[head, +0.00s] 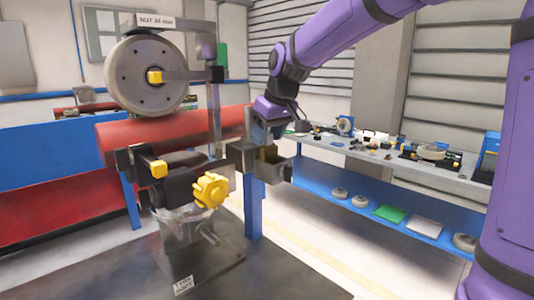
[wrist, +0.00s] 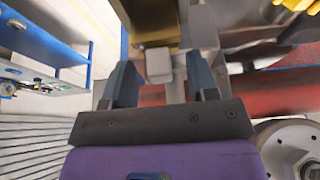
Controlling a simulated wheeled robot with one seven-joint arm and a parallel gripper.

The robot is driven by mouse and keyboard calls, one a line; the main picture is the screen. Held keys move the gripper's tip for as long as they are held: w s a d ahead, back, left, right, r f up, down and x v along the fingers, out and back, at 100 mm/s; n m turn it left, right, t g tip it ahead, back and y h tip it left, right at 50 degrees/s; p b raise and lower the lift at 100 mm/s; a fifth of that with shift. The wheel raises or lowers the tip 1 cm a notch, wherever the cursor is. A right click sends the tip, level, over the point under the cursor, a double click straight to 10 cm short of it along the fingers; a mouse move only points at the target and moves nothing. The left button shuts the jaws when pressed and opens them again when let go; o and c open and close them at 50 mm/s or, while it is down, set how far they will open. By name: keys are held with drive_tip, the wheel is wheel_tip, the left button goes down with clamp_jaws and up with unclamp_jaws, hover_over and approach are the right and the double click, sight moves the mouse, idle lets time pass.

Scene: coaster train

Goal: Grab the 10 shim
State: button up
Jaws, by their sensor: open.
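My gripper (head: 272,130) points down just above a brownish open-topped box (head: 270,170) on the stand's side. In the wrist view my gripper (wrist: 160,70) is open, with two grey-blue fingers apart. A small pale grey block (wrist: 158,62) shows between the fingers, at the edge of the brownish box (wrist: 165,20). I cannot read a 10 on any piece, so I cannot tell whether this block is the 10 shim. I cannot tell whether the fingers touch it. The box's inside is mostly hidden in the head view.
A large grey wheel (head: 145,75), a red cylinder (head: 170,135) and a yellow knob (head: 210,190) crowd the stand to the left of the box. A blue post (head: 254,210) stands below it. A workbench (head: 400,165) with several parts lies behind on the right.

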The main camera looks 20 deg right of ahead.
clamp_jaws()
drive_tip(key=shift+r, duration=0.1)
